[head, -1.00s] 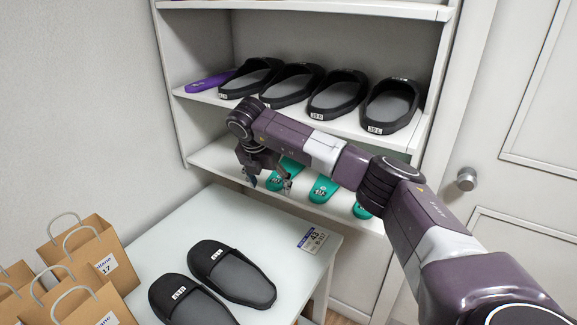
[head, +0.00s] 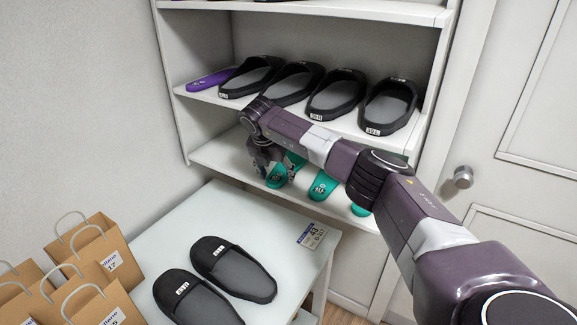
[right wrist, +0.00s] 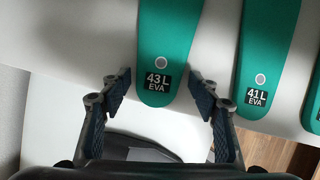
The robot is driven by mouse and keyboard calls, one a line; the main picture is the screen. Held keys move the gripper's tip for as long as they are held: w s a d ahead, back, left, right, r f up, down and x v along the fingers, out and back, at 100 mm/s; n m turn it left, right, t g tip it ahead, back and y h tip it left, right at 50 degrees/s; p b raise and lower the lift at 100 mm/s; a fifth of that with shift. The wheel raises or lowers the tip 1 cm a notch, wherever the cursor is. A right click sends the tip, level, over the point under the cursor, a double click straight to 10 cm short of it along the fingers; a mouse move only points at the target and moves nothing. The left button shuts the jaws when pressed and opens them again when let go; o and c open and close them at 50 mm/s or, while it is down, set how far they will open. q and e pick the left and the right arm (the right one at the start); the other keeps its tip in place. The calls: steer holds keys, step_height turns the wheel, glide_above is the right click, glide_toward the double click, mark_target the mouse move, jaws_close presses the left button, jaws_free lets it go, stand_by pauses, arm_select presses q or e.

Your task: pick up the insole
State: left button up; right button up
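Several green insoles lie on the lower shelf. The leftmost one, marked 43 L EVA (right wrist: 165,50), shows in the right wrist view with its labelled end between my fingers; in the head view this insole (head: 275,183) is partly hidden by my gripper. My right gripper (head: 279,174) is open at that end. In the right wrist view the fingers (right wrist: 160,97) stand one on each side of the insole, with gaps between. The 41 L insole (right wrist: 267,60) lies to its right. My left gripper is not in view.
Black slippers (head: 335,93) and a purple insole (head: 210,79) stand on the shelf above, close over my arm. A white table (head: 185,232) with two black slippers (head: 232,268) and a card marked 43 (head: 312,235) stands in front. Paper bags (head: 97,252) are at left.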

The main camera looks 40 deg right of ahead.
steer(key=c, duration=0.6)
steer(key=shift+r, duration=0.15)
steer(key=shift+w+r+p, duration=0.1)
steer(key=shift+r+p, duration=0.35)
steer(key=shift+r, duration=0.15)
steer(key=shift+a+r, duration=0.1)
steer(key=shift+a, duration=0.05)
steer(key=s+a+p, duration=0.1)
steer(key=s+a, duration=0.5)
steer(key=a, duration=0.2)
steer(key=s+a+p, duration=0.1)
steer(key=s+a, duration=0.5)
steer(key=a, duration=0.3)
steer(key=s+a+p, duration=0.1)
steer(key=s+a, duration=0.5)
steer(key=a, duration=0.3)
steer(key=shift+s, duration=0.3)
steer(key=shift+w+d, duration=0.1)
steer(key=shift+d, duration=0.05)
